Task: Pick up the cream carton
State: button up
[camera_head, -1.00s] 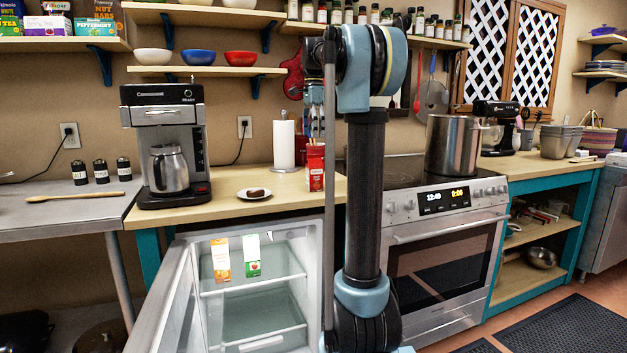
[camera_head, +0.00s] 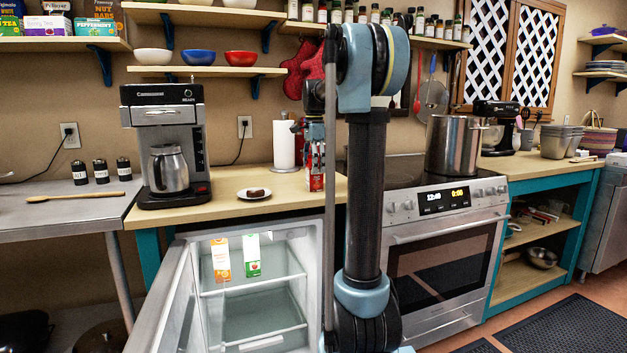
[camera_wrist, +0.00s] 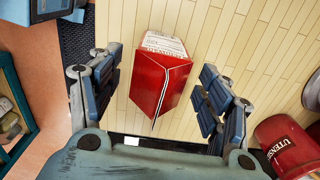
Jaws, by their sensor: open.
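A red gable-top carton (camera_head: 316,181) stands on the wooden counter left of the stove, partly hidden by my gripper; I take it as the cream carton, though its label is not readable here. In the wrist view the carton (camera_wrist: 160,82) is seen from above, upright, between my fingers. My gripper (camera_head: 315,150) is open and points down over the carton. In the wrist view the fingers of my gripper (camera_wrist: 160,92) stand apart on both sides of the carton, with gaps visible.
A paper towel roll (camera_head: 284,146) stands just left of the carton. A red utensil crock (camera_wrist: 285,140) is close by on the right in the wrist view. A small plate (camera_head: 254,194) lies on the counter. The open fridge (camera_head: 262,300) below holds an orange carton (camera_head: 221,259) and a green carton (camera_head: 253,255).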

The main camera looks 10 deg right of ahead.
jog(key=shift+f, duration=0.75)
jog(key=c, duration=1.4)
jog(key=shift+r, duration=0.15)
